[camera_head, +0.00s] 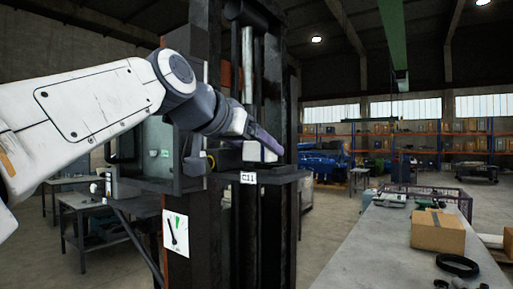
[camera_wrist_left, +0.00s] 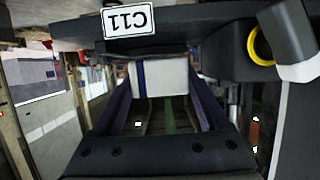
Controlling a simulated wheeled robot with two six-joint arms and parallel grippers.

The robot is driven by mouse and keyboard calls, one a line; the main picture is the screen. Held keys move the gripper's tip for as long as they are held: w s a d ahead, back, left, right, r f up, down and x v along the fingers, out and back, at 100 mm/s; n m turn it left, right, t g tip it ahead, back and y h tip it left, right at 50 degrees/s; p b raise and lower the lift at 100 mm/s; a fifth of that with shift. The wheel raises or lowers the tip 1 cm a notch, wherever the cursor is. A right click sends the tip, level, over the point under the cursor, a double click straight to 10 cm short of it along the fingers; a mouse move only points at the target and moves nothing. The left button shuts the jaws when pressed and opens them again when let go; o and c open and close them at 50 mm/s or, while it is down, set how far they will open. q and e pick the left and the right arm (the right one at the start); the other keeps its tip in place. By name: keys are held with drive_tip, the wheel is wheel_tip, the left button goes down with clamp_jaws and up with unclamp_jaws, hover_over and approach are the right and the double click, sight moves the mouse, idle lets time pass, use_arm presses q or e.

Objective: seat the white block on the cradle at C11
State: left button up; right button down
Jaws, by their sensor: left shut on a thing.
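The white block (camera_head: 252,153) is between the purple fingers of my left gripper (camera_head: 266,143), which is shut on it. In the left wrist view the block (camera_wrist_left: 165,76) has a dark blue stripe and sits between the two fingers (camera_wrist_left: 160,90). The dark cradle ledge (camera_head: 285,174) carries the C11 label (camera_head: 248,178) on its front. The block is right over this ledge; I cannot tell whether it touches it. In the left wrist view the label (camera_wrist_left: 128,21) is upside down. My right gripper is not in view.
A dark upright post (camera_head: 200,235) stands under the ledge. A black cylinder with a yellow ring (camera_wrist_left: 262,45) is close beside the gripper. At right, a long grey bench (camera_head: 360,250) holds a cardboard box (camera_head: 437,232) and a black ring (camera_head: 457,265).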

use_arm(q)
drive_tip(key=shift+f+b, duration=1.05)
drive_tip(key=o, duration=1.4)
drive_tip(key=shift+a, duration=0.1)
drive_tip(key=shift+f, duration=0.1)
